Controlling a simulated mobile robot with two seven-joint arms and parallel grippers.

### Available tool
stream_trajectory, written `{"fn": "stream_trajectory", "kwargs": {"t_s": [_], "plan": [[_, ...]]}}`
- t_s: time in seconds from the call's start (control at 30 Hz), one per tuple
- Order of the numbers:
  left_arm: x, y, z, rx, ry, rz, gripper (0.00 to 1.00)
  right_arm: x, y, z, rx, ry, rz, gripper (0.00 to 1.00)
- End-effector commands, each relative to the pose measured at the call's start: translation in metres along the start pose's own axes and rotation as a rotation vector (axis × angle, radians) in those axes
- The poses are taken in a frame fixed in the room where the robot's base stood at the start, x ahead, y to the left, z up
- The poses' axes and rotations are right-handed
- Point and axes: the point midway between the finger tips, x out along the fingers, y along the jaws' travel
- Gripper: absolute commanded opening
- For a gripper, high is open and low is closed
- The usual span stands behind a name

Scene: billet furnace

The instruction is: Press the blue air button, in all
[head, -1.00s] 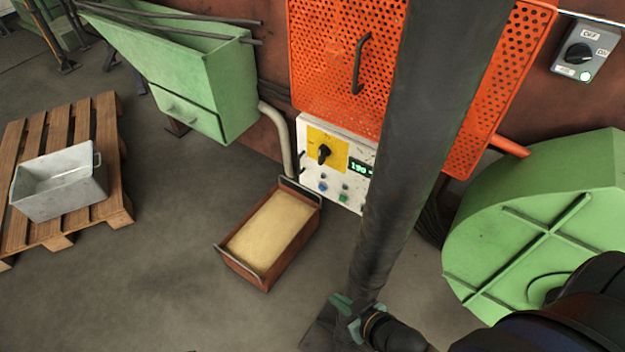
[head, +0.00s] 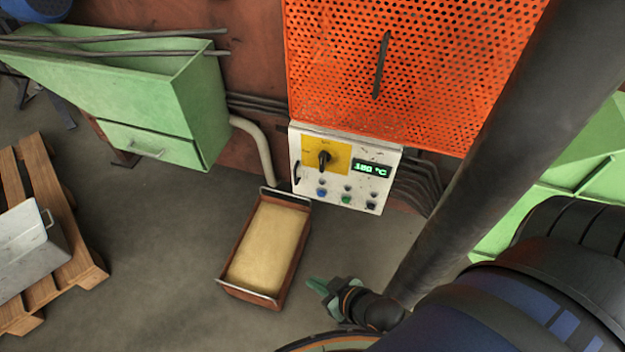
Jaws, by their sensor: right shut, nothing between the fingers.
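The blue air button (head: 321,192) is a small round button at the lower left of the white control panel (head: 297,160). It is in plain view, with a green button (head: 346,199) and a dark button (head: 371,205) to its right. My right gripper (head: 316,288) has green fingertips and is shut and empty. It is below the panel in the picture, apart from the blue button. My left gripper is not in view.
A black knob (head: 324,158) on a yellow plate and a 180 °C display (head: 371,169) sit above the buttons. An orange perforated guard (head: 340,70) hangs above. A sand-filled box (head: 232,290) lies on the floor.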

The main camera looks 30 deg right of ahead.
Motion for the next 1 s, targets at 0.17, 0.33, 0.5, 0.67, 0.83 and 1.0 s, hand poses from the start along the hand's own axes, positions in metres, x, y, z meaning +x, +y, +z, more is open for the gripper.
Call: {"fn": "stream_trajectory", "kwargs": {"t_s": [0.17, 0.33, 0.5, 0.67, 0.83, 1.0], "plan": [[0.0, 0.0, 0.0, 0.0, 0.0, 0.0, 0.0, 0.0, 0.0, 0.0, 0.0, 0.0, 0.0, 0.0], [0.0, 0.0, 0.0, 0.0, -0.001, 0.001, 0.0, 0.0, 0.0, 0.0, 0.0, 0.0, 0.0, 0.0], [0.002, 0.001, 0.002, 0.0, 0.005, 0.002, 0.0, 0.004, 0.002, 0.003, -0.003, 0.002, 0.003, 0.0], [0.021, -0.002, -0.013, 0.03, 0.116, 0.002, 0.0, 0.038, 0.013, 0.012, -0.063, 0.053, 0.018, 0.0], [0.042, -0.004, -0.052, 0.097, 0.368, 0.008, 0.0, 0.101, 0.04, 0.02, -0.197, 0.167, 0.07, 0.0], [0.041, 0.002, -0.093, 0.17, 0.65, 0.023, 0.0, 0.16, 0.073, 0.023, -0.338, 0.28, 0.166, 0.0]]}}
